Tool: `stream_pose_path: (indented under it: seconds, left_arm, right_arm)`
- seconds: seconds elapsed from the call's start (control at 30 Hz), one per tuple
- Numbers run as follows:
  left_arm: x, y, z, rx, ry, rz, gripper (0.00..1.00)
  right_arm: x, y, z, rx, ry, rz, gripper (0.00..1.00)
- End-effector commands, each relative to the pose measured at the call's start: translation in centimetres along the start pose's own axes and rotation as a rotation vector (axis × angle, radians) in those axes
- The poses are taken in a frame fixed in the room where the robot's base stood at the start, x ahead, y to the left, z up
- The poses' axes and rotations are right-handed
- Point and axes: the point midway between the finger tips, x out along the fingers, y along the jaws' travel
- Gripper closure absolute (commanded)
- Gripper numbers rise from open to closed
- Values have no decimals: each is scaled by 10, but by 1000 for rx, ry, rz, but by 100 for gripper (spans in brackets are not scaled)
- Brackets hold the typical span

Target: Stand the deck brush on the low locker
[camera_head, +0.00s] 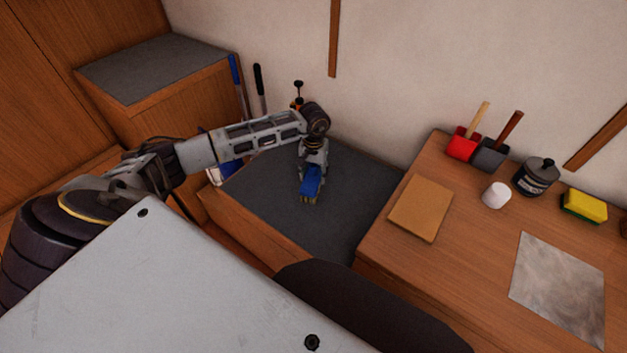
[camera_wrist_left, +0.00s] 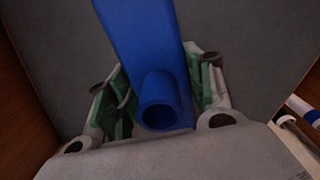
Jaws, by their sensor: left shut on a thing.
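The deck brush (camera_head: 312,181) has a blue block with pale bristles at its lower end in the head view. In the left wrist view the blue block (camera_wrist_left: 140,40) with its round socket fills the space between the green-padded fingers. My left gripper (camera_head: 312,168) is shut on the brush, over the low locker. The low locker (camera_head: 268,204) has a wooden body and a dark grey top. I cannot tell whether the bristles touch this top. My right gripper is not in view.
A taller grey-topped locker (camera_head: 155,70) stands at the back left. Long-handled tools, one with a blue handle (camera_head: 236,75), lean by the wall. On the right, a wooden counter (camera_head: 465,235) holds a board (camera_head: 421,207), a white cup (camera_head: 495,195) and a dark jar (camera_head: 536,176).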

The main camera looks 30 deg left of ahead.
Motion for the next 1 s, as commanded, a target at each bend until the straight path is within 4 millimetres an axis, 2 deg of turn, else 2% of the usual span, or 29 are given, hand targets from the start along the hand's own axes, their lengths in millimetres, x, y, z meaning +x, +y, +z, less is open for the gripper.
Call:
stream_pose_path:
  seconds: [0.23,0.57,1.0]
  left_arm:
    - [5,0,0,0,0,0,71]
    - [36,0,0,-1,-1,0,71]
    - [38,0,0,0,0,0,71]
  right_arm:
    - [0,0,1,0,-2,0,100]
    - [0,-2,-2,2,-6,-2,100]
    - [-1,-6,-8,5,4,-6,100]
